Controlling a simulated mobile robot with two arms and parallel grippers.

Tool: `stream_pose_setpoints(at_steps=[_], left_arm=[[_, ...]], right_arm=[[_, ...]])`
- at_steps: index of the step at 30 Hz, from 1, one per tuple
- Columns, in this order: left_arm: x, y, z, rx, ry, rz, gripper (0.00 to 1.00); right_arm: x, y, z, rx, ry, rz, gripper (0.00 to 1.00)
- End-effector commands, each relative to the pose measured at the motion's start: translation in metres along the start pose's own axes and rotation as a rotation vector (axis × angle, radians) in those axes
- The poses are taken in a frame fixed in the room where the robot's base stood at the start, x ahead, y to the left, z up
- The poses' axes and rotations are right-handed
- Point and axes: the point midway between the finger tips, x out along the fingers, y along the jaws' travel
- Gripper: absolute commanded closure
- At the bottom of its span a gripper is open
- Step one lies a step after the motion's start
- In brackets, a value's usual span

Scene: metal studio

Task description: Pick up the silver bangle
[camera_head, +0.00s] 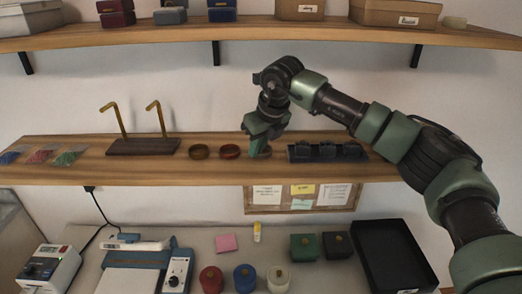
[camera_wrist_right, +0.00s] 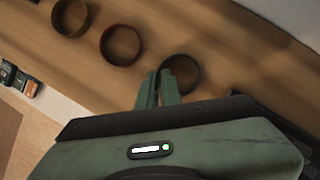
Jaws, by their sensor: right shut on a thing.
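The bangle taken as the silver one stands third in a row of rings on the middle shelf; in the right wrist view its rim (camera_wrist_right: 198,78) looks dark grey-brown. My right gripper (camera_head: 259,151) points down at it, and its fingers (camera_wrist_right: 160,76) are closed on the near-left side of the ring wall. In the head view the gripper mostly hides this ring. Two brownish bangles, one (camera_head: 230,151) near the gripper and one (camera_head: 200,152) further left, lie flat on the shelf. My left gripper is not in view.
A dark block rack (camera_head: 327,152) stands just right of the gripper. A stand with two brass hooks (camera_head: 143,146) and bead packets (camera_head: 43,155) are to the left. An upper shelf (camera_head: 260,31) hangs above; a workbench with jars and a tray (camera_head: 395,255) is below.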

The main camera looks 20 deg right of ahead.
Motion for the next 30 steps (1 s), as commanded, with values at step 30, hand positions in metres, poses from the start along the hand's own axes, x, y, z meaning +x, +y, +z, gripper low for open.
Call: stream_pose_setpoints(at_steps=[30], left_arm=[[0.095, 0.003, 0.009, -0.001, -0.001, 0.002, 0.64]], right_arm=[[-0.072, -0.002, -0.099, 0.001, -0.004, -0.003, 1.0]])
